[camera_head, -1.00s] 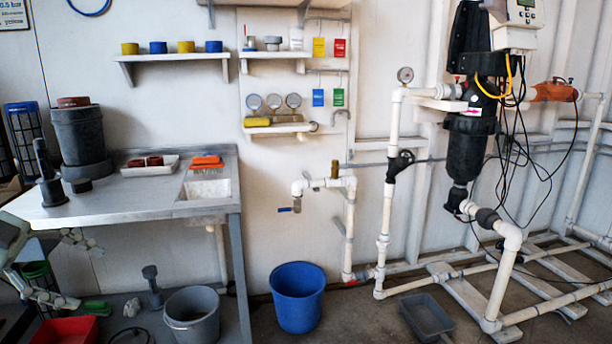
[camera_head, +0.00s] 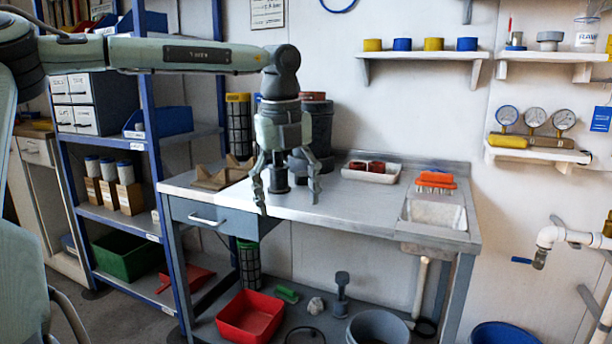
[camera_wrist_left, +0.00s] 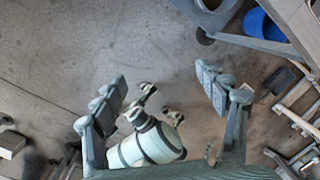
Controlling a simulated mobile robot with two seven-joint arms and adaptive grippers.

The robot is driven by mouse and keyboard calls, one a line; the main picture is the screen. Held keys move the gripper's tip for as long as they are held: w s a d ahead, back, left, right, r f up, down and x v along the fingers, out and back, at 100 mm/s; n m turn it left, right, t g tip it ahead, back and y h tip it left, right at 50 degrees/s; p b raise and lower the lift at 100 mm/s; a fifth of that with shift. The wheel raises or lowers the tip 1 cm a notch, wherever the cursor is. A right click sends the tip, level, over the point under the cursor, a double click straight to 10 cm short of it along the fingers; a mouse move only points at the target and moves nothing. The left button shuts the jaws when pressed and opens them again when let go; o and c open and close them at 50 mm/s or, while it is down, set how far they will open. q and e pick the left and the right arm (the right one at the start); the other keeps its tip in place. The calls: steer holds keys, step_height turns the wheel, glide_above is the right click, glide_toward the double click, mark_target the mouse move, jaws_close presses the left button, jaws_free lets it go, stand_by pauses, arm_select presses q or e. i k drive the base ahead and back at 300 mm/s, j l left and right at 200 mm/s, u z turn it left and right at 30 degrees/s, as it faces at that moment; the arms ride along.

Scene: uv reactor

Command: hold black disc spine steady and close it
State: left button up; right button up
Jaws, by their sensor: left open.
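My left gripper (camera_head: 289,203) points down with its fingers spread, empty. In the head view it overlaps the bench, but the left wrist view shows bare floor between its open fingers (camera_wrist_left: 165,80). So it hangs in front of the bench, not over it. A dark upright piece on a round base (camera_head: 275,181), seemingly the black disc spine, stands on the bench. It shows between the fingers and is partly hidden by them; whether it is open cannot be told. A dark housing (camera_head: 319,130) stands behind. A pale forked piece below, seemingly my right gripper, shows in the left wrist view.
The steel bench (camera_head: 345,206) has a wooden V-stand (camera_head: 222,174), a white tray (camera_head: 350,174) and an orange brush (camera_head: 436,180). A blue-framed shelf (camera_head: 153,150) stands left. A red bin (camera_head: 250,315) and grey bucket (camera_head: 378,330) sit below. The bench front middle is clear.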

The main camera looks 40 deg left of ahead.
mark_target(278, 181)
steer(key=i+j, duration=0.55)
steer(key=j, duration=0.15)
steer(key=i+j, duration=0.55)
steer(key=j, duration=0.15)
